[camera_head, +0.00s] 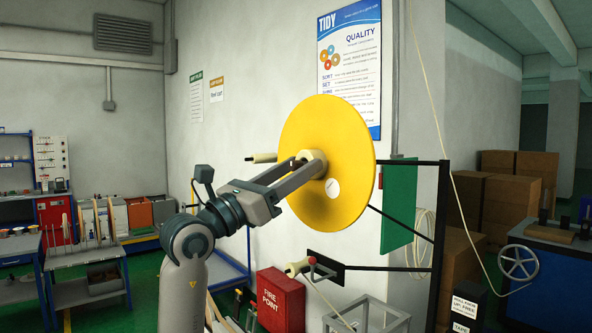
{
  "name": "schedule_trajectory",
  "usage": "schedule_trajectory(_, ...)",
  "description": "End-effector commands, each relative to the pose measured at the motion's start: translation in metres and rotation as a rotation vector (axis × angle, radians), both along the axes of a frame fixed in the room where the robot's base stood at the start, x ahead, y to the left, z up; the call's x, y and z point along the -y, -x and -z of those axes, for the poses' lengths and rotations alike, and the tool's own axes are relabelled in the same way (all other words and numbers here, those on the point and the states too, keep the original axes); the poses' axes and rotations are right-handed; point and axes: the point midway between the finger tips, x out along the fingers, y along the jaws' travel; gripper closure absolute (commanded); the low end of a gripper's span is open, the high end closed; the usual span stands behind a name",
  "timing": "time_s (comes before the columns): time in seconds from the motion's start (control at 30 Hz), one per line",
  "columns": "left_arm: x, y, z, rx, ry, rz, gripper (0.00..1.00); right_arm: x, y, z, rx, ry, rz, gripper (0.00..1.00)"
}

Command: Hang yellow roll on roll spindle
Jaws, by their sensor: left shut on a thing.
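The yellow roll (330,120) is a large upright disc with a pale hub and a round white label, raised in the middle of the view. My left gripper (312,167) is shut on the roll's pale hub, coming in from the left. A cream spindle end (264,158) shows just left of the roll at hub height. The roll hides what lies behind it, so I cannot tell whether they touch. A lower cream spindle (298,267) with a red part sits on the black stand's lower arm, below the roll. My right gripper is not in view.
The black stand (439,240) rises right of the roll, with a green panel (398,205) beside it. A red fire point box (281,299) and a grey metal frame (367,316) stand below. A cable hangs at the right. Shelves and a cart are at the far left.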

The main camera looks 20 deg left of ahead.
Motion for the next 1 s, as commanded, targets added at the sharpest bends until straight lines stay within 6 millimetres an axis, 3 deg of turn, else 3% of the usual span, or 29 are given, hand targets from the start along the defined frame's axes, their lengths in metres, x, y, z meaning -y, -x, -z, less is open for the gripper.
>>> schedule_trajectory(0.77,-0.0003,0.0008,0.0036,0.004,0.001,0.0,1.0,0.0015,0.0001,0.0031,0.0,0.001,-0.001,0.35)
schedule_trajectory(0.8,-0.0003,0.0008,0.0036,0.004,0.001,0.0,0.52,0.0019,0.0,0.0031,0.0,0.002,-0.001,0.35)
schedule_trajectory(0.9,-0.0002,0.0008,0.0038,0.003,0.002,0.0,0.32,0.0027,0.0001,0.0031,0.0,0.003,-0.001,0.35)
schedule_trajectory(1.0,-0.0003,0.0006,0.0041,0.002,0.001,0.0,0.32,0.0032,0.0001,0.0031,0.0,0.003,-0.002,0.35)
